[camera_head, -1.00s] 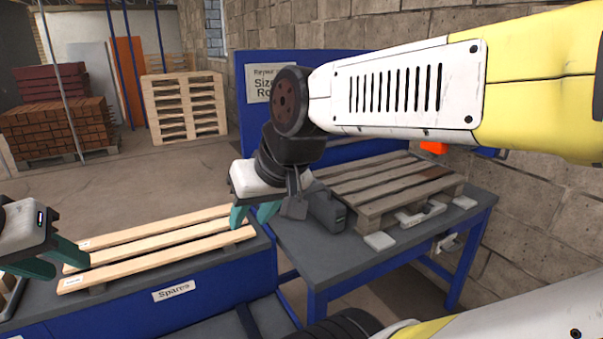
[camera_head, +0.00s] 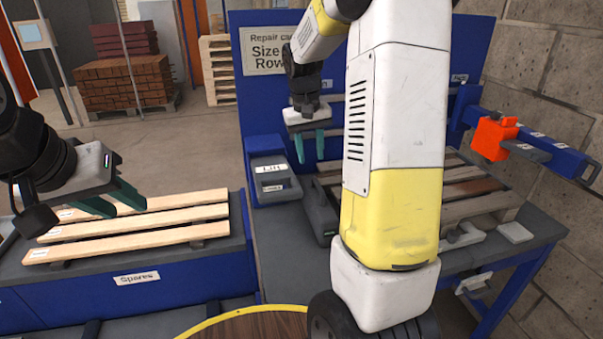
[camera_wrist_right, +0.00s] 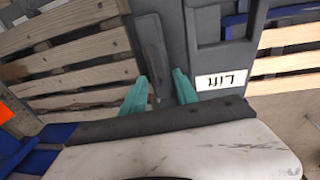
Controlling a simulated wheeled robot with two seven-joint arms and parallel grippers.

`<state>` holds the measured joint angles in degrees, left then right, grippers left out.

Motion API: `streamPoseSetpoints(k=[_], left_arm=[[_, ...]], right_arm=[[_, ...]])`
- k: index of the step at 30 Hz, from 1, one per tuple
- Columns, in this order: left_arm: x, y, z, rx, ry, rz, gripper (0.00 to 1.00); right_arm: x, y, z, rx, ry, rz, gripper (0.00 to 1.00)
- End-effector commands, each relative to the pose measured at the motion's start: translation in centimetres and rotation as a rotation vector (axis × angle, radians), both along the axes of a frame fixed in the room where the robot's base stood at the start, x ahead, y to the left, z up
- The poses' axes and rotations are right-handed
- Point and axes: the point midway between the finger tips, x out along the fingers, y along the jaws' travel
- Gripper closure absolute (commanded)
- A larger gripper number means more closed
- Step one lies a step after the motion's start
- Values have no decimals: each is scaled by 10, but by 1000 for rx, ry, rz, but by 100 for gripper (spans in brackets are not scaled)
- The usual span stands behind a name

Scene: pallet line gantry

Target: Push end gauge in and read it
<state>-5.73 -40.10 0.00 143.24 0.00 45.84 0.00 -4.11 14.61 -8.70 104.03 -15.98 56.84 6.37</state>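An orange block (camera_head: 495,137) sits on a blue bar (camera_head: 545,150) at the right end of the bench, with small white labels along the bar. It looks like the end gauge; any reading is too small to make out. A slatted wooden pallet (camera_head: 470,190) lies on the bench, partly hidden by my right arm. My left gripper (camera_head: 118,202) is open and empty above the spare boards.
A grey box labelled "LIFT" (camera_head: 270,186) stands at the pallet's left, with a dark grey block (camera_head: 318,212) beside it. Light spare boards (camera_head: 140,228) lie on the left bench. A blue panel (camera_head: 250,105) with a sign (camera_head: 275,50) stands behind.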

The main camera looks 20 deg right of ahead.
Motion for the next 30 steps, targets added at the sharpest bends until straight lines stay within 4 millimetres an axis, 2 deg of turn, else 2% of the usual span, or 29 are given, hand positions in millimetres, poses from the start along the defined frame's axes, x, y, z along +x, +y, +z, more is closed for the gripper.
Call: streamPoseSetpoints(k=[1,3,7,11,21,25,30], left_arm=[[0,0,0,0,0,0,64],[0,0,0,0,0,0,64],[0,0,0,0,0,0,64],[0,0,0,0,0,0,64],[0,0,0,0,0,0,64],[0,0,0,0,0,0,64],[0,0,0,0,0,0,64]], right_arm=[[12,-6,-14,-23,28,-4,64],[21,-12,-27,-46,55,-9,64],[32,-20,-41,-73,81,-16,64],[33,-24,-53,-79,90,-18,64],[32,-34,-104,-79,91,-16,64],[32,-36,-115,-78,88,-15,64],[32,-37,-120,-78,86,-15,64]])
